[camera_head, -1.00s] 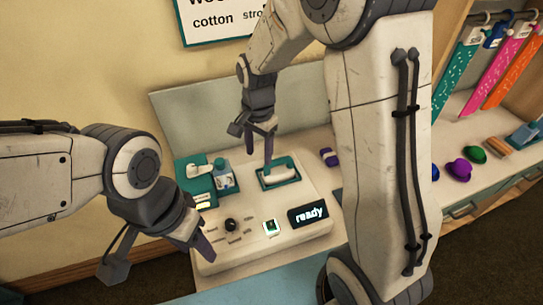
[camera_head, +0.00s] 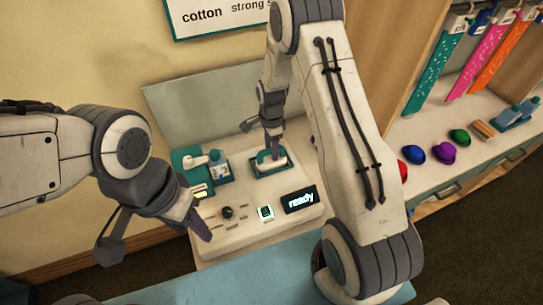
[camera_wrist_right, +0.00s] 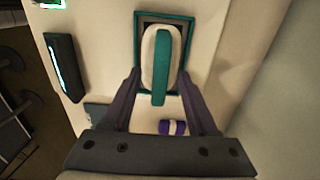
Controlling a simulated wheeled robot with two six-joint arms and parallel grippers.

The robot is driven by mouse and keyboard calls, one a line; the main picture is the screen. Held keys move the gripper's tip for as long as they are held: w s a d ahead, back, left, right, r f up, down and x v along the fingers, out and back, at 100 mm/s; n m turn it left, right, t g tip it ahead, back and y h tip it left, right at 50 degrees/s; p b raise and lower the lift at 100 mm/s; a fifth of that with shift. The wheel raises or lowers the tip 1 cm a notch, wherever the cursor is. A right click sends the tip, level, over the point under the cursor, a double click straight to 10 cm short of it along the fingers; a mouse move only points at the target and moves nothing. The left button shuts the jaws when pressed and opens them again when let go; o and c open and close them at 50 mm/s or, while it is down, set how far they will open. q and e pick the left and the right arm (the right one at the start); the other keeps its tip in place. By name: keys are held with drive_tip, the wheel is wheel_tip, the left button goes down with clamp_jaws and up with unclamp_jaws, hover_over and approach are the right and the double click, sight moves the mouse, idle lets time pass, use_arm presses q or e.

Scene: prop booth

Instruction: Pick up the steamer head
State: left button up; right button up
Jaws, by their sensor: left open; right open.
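The steamer head (camera_wrist_right: 148,58), a cream rounded body with a teal strip, rests in a teal-rimmed dock (camera_wrist_right: 190,28) on the cream console. In the head view the steamer head (camera_head: 268,158) is partly hidden by my right gripper (camera_head: 273,145). In the right wrist view my right gripper (camera_wrist_right: 162,85) is open, with its fingers at either side of the steamer head's lower end. I cannot tell whether they touch it. My left gripper (camera_head: 197,222) is open and empty near the console's left front corner.
The console (camera_head: 240,235) carries a knob (camera_head: 227,212), a lit green button (camera_head: 265,213) and a "ready" display (camera_head: 300,199). A teal stand with a bottle (camera_head: 218,168) is left of the dock. A purple-and-white item (camera_wrist_right: 172,127) lies nearby.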

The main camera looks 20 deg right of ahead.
drive_tip(key=shift+f, duration=1.15)
clamp_jaws()
drive_tip(key=shift+w, duration=0.1)
idle(0.4)
